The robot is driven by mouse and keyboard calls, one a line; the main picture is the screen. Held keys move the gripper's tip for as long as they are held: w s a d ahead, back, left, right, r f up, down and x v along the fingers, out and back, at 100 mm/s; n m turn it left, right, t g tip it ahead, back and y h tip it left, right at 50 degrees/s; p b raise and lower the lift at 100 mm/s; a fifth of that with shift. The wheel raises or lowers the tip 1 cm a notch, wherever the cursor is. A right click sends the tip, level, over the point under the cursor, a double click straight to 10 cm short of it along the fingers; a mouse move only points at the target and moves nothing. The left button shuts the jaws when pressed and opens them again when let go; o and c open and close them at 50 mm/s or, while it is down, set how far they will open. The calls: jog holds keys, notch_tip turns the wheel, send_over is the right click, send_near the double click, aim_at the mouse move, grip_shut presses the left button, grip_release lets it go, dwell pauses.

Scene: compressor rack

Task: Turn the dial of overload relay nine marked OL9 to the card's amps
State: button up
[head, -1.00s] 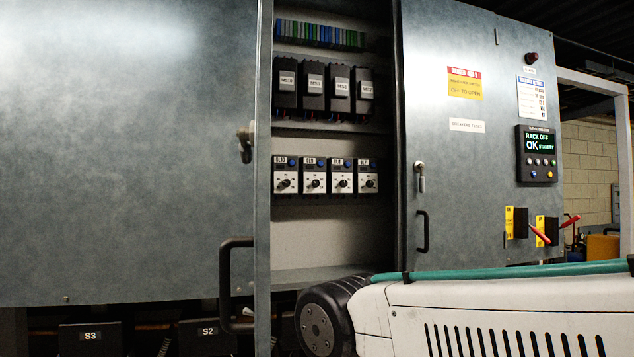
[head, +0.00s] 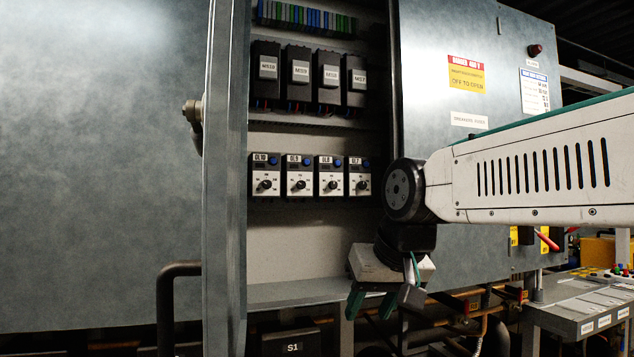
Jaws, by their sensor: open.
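Overload relay OL9 (head: 299,177) is the second from left in a row of relays inside the open cabinet bay. Its round black dial (head: 300,184) sits on a white face with a blue button above; the dial's setting is too small to read. A white printed card (head: 534,91) is on the right-hand door; its figures cannot be read. My gripper (head: 372,304) hangs below and right of the relay row, fingers pointing down. It is open and empty, apart from OL9.
OL10 (head: 264,176) is left of OL9; OL8 (head: 329,177) and OL7 (head: 359,177) are right. The open door's edge (head: 225,180) stands at the bay's left. Black contactors (head: 299,74) sit above. A bench (head: 585,305) with labels stands at lower right.

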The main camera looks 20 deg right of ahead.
aim_at(302, 183)
jog(key=w+a+r+m+t, duration=0.15)
jog(key=w+r+t, duration=0.55)
jog(key=w+r, duration=1.6)
jog(key=shift+m+y, duration=0.25)
jog(key=shift+y, duration=0.05)
jog(key=x, duration=0.7)
jog(key=shift+d+r, duration=0.1)
jog(key=shift+d, duration=0.15)
jog(key=shift+w, duration=0.35)
grip_shut()
